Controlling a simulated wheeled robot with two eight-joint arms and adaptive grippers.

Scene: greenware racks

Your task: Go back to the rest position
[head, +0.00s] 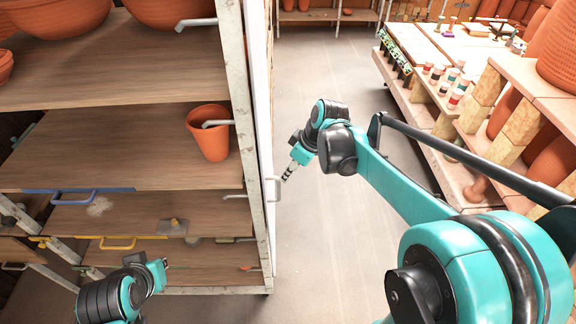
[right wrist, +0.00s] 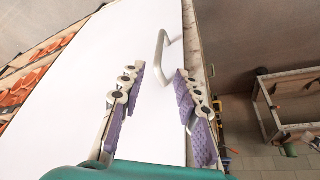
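My right gripper (head: 287,177) is beside the right side of the wooden rack, near a pale handle (head: 273,189) on a white panel (head: 262,110). In the right wrist view my right gripper (right wrist: 160,78) is open, its purple-padded fingers well apart. Nothing is between the fingers. The handle (right wrist: 163,48) stands on the white panel (right wrist: 80,105) just beyond the fingertips. My left arm shows at the bottom left of the head view, with its teal wrist in front of the rack's lower shelves. The fingers of the left gripper cannot be made out.
The rack (head: 120,165) fills the left, with a terracotta pot (head: 209,133) on a shelf and large bowls above. The floor aisle (head: 335,75) between is clear.

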